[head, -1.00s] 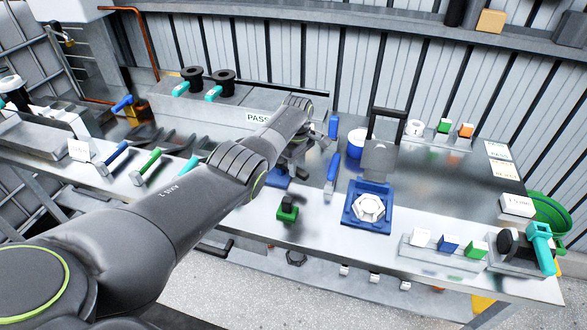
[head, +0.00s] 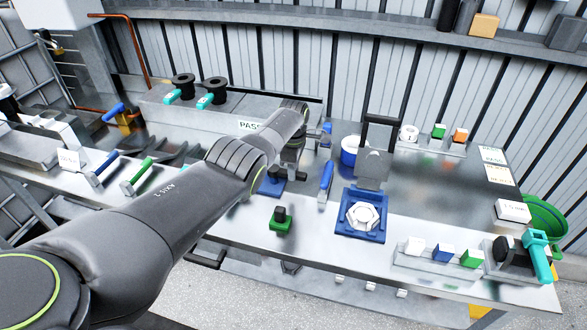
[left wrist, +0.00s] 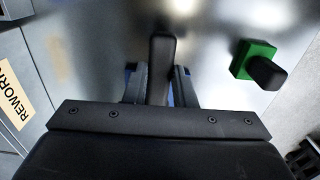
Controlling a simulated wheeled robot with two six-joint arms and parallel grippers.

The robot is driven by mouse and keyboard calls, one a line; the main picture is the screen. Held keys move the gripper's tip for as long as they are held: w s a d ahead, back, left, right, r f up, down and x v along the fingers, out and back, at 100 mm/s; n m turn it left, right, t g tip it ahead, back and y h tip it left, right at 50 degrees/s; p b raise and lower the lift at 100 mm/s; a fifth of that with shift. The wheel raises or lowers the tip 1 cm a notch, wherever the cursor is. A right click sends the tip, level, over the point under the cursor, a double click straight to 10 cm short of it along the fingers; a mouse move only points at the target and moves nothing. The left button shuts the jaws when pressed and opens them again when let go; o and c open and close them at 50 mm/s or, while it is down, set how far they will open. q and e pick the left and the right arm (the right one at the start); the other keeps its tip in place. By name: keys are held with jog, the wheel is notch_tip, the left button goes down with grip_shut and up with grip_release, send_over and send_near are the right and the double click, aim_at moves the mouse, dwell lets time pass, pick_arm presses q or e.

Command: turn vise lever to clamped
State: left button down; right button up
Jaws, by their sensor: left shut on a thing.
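My left gripper (left wrist: 160,85) is shut on a dark bar-shaped lever handle (left wrist: 162,50), which stands between its two fingers in the left wrist view. Bits of blue show behind the fingers. In the head view the left gripper (head: 291,158) reaches down over a small blue base (head: 270,187) with dark parts on it. A dark stub (head: 301,176) sticks out to the right of that base. My forearm and wrist hide much of the grip, so the lever's exact angle cannot be told. My right gripper is not in view.
A green block with a black knob (head: 281,220) stands just in front; it also shows in the left wrist view (left wrist: 255,60). To the right are an upright blue handle (head: 325,180) and a blue fixture (head: 347,231) with a white hex part. Bench between is bare.

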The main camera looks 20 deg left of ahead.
pick_arm(q)
jog(key=shift+w+a+r, duration=0.1)
jog(key=shift+r, duration=0.05)
jog(key=c, duration=1.2)
grip_release()
jog(key=shift+r+p, duration=0.4)
jog(key=shift+r, duration=0.1)
notch_tip(320, 180, up, 5)
jog(key=shift+r+p, duration=0.1)
jog(key=shift+p, duration=0.6)
notch_tip(320, 180, up, 11)
jog(key=b, duration=0.2)
